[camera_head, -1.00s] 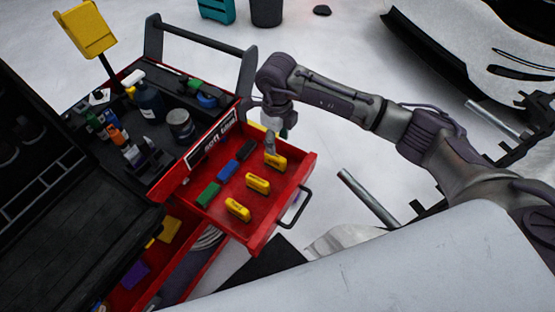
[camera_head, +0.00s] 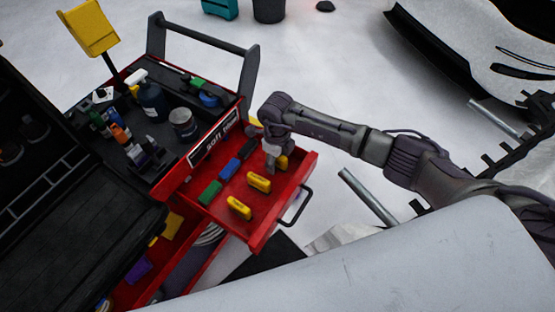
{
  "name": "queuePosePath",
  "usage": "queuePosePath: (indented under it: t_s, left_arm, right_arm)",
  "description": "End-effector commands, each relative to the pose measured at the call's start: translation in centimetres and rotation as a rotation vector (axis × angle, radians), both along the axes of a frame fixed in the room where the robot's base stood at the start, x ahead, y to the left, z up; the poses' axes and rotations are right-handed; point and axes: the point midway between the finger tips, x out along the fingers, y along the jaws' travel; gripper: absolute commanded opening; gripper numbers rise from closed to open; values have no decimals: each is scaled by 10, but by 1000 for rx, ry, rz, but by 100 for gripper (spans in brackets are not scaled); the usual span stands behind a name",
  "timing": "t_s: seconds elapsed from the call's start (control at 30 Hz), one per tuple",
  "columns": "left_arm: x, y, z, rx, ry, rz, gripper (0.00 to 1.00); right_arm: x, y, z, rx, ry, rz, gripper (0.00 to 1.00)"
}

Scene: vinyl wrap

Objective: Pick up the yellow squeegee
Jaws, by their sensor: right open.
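Several yellow squeegees lie in the open red drawer (camera_head: 265,213). The nearest yellow squeegee (camera_head: 239,208) and the middle yellow squeegee (camera_head: 259,182) are in plain view. The farthest yellow squeegee (camera_head: 283,162) is partly hidden by my right gripper (camera_head: 270,168). My right gripper points down over the drawer's far right part, close to that squeegee. It is open; I cannot tell if it touches the squeegee. My left gripper is not in view.
Green (camera_head: 210,192), blue (camera_head: 230,168) and black (camera_head: 248,149) squeegees form a row beside the yellow ones. The cart's top tray holds a spray bottle (camera_head: 151,97) and a tin (camera_head: 184,123). A black drawer handle (camera_head: 299,207) sticks out at the right.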

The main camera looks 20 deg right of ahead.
Motion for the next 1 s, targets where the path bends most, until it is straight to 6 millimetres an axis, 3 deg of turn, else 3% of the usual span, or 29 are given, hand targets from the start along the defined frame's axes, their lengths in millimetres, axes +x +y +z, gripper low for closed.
queuePosePath:
  t_s: [0.07, 0.33, 0.77, 0.87, 1.0]
  left_arm:
    - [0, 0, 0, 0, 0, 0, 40]
    - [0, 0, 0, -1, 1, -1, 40]
    - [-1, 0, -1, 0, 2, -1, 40]
    - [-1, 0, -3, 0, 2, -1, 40]
    - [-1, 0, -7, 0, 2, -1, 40]
  right_arm:
    - [0, 0, 0, 0, 0, 0, 45]
    - [0, 0, 0, 0, 0, 0, 0]
    - [1, 0, 6, 1, -1, 0, 0]
    - [1, 0, 15, 1, -2, -1, 0]
    - [2, 0, 41, 1, -4, 1, 0]
